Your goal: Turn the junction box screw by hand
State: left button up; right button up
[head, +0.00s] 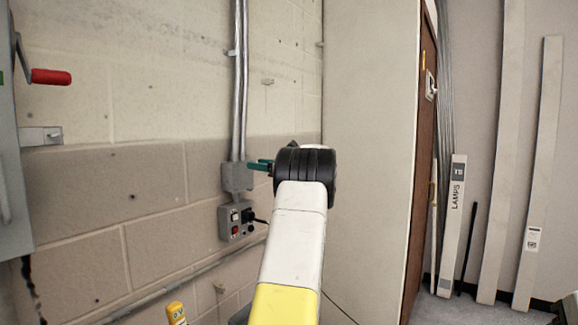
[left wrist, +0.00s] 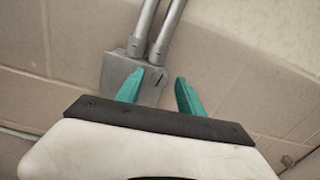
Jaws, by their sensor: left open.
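The grey junction box (head: 237,177) is on the block wall at the lower end of two metal conduits. My left gripper (head: 260,165) is in front of it, with its teal fingers toward the box. My right gripper is not in view.
An outlet box (head: 236,220) with a black plug is just below the junction box. A grey cabinet (head: 12,160) with a red-handled lever (head: 50,77) stands at the left. A pale wall panel (head: 370,130) is to the right. Long boxes lean farther right.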

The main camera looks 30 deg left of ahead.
pick_arm(q)
jog(key=shift+a, duration=0.2)
jog(key=shift+c, duration=0.5)
grip_shut()
